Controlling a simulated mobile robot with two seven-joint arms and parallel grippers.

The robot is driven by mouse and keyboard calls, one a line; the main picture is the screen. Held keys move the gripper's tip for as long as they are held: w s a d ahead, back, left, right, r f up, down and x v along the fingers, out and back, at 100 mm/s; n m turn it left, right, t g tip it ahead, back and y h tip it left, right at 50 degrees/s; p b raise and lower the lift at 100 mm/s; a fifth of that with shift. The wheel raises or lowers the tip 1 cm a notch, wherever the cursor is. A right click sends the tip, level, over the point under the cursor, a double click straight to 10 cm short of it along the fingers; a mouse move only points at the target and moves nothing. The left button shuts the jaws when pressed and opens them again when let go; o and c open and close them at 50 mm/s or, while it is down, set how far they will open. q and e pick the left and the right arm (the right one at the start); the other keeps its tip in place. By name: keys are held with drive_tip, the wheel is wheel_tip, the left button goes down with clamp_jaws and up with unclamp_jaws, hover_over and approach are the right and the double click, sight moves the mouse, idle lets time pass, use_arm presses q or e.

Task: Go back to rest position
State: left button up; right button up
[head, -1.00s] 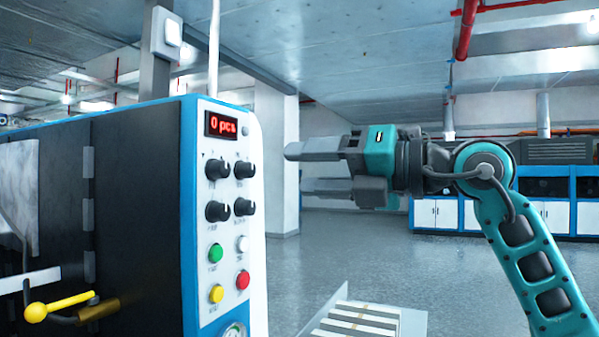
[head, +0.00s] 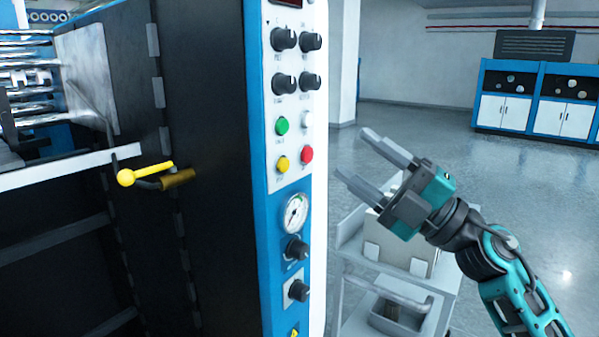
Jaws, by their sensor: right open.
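My right gripper (head: 358,158) is open and empty, to the right of the machine's control panel (head: 297,140). Its two grey fingers point up and left, apart from the panel. It shows in front of a grey cart. My left gripper is out of view. The panel has black knobs, green, white, yellow and red buttons, and a round gauge (head: 295,213).
The dark laminating machine (head: 205,120) fills the left side, with a yellow-handled lever (head: 146,174) and metal rollers (head: 28,75). The grey cart (head: 388,283) stands below my right gripper. Blue-and-white cabinets (head: 535,100) stand far back right. Open floor lies between.

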drive_tip(key=s+d+f+m+t+h, duration=0.1)
drive_tip(key=d+f+m+t+h, duration=0.3)
drive_tip(key=f+m+h, duration=0.5)
drive_tip(key=d+f+m+t+h, duration=0.35)
drive_tip(key=f+m+h, duration=0.25)
drive_tip(key=f+m, duration=0.8)
drive_tip(key=s+f+m+g+h, duration=0.2)
drive_tip(key=s+f+g, duration=0.2)
drive_tip(key=s+f, duration=0.5)
drive_tip(key=s+d+f+m+g+h+p, duration=0.1)
drive_tip(key=s+f+g, duration=0.3)
drive_tip(key=s+f, duration=0.5)
wheel_tip(320, 180, down, 6)
drive_tip(key=shift+f+m+h, duration=0.15)
drive_tip(key=shift+m+h, duration=0.35)
drive_tip(key=shift+m, duration=0.1)
drive_tip(key=shift+d, duration=0.1)
